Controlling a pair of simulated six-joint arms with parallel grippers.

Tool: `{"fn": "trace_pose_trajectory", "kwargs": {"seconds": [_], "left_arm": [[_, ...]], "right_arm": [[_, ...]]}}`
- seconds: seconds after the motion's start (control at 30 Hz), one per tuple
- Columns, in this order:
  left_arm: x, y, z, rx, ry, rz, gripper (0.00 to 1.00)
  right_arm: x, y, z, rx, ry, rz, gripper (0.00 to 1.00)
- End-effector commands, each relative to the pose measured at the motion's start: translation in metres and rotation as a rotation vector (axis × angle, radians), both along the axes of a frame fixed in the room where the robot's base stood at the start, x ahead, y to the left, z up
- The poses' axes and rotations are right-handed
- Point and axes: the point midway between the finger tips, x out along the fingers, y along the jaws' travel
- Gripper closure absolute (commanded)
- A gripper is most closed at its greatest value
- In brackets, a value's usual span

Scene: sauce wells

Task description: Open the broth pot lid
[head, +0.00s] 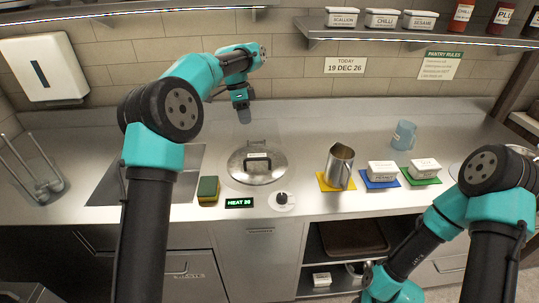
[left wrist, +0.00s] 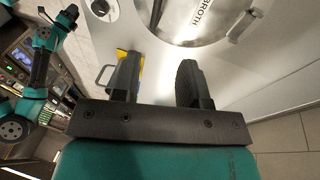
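The broth pot is set into the counter, and its round steel lid (head: 257,166) lies flat over it. My left gripper (head: 244,114) is behind the pot, near the wall, apart from the lid. Its fingers (left wrist: 158,80) are spread with nothing between them. My right arm is at lower right; its gripper end (left wrist: 69,14) is small and unclear in the left wrist view.
A green and yellow sponge (head: 208,190), a heat display (head: 240,203) and a knob (head: 282,199) are in front of the pot. A steel jug (head: 339,166) stands to the right, then white boxes (head: 382,171) on coloured mats and a blue cup (head: 403,135). A shelf (head: 420,35) hangs above.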

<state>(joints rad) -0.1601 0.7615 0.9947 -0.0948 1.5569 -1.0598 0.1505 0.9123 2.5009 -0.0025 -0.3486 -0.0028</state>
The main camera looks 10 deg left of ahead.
Motion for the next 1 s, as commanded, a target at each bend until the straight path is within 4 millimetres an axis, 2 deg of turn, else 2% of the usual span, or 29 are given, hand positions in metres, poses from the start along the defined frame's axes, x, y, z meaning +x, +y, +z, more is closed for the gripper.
{"fn": "trace_pose_trajectory", "kwargs": {"seconds": [0.07,0.17,0.53,0.77,1.0], "left_arm": [[0.006,-0.020,0.016,0.083,0.012,-0.047,0.60],[0.008,-0.033,0.027,0.149,0.023,-0.072,0.60],[0.008,-0.034,0.030,0.167,0.026,-0.076,0.60],[0.006,-0.034,0.021,0.167,0.028,-0.077,0.60],[0.000,-0.035,-0.007,0.166,0.030,-0.078,0.60]], "right_arm": [[-0.002,-0.003,0.000,0.000,0.000,-0.009,0.57],[-0.004,-0.006,0.000,0.000,0.000,-0.018,0.57],[-0.004,-0.007,0.000,-0.001,0.000,-0.019,0.57],[-0.004,-0.007,0.000,-0.001,0.000,-0.019,0.57],[-0.004,-0.007,0.000,-0.001,0.000,-0.019,0.57]]}}
